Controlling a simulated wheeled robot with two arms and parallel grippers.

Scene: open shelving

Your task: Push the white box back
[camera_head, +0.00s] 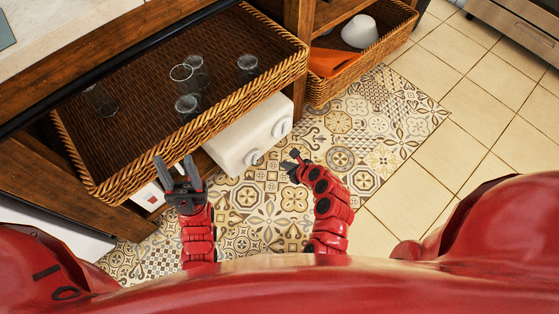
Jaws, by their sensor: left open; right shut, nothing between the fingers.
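The white box (246,136) has rounded edges and two round knobs. It sticks out from under the front of the large wicker tray (188,135), which hides its rear part. My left gripper (175,160) is open and empty, to the left of the white box and in front of the tray's front wall. My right gripper (294,157) is shut and empty, to the right of the white box, with a gap in the picture between them. Neither gripper appears to touch the box.
Several clear glasses (182,73) stand in the large wicker tray. A second wicker basket (370,65) at the upper right holds a white bowl (360,31) and an orange cloth (331,62). A wooden post separates them. The patterned floor mat (385,105) is clear.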

